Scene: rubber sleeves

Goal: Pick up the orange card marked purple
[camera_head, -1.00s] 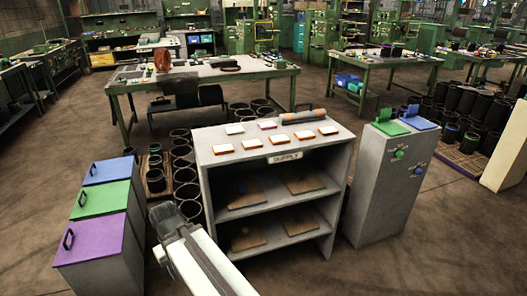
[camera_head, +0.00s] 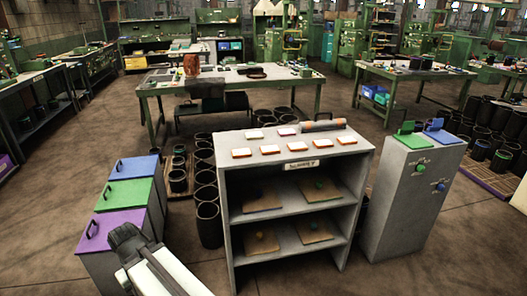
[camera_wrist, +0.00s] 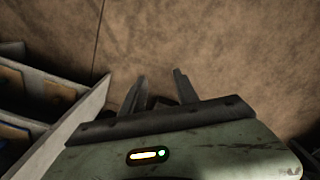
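Several small cards with pale tops and orange edges lie in two rows on the grey supply shelf (camera_head: 229,165). A card in the back row (camera_head: 288,131) looks pinkish; the marks on the cards are too small to read, so I cannot tell which is marked purple. My gripper (camera_head: 122,238) is low at the left front of the shelf, apart from the cards. In the wrist view my gripper (camera_wrist: 159,74) has its two fingers spread and empty above bare floor. The shelf's side (camera_wrist: 85,112) shows at the left there.
Bins with blue (camera_head: 136,167), green (camera_head: 125,193) and purple (camera_head: 112,227) lids stand left of the shelf. A grey cabinet (camera_head: 400,215) stands right. Black cylinders (camera_head: 209,222) stand between bins and shelf.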

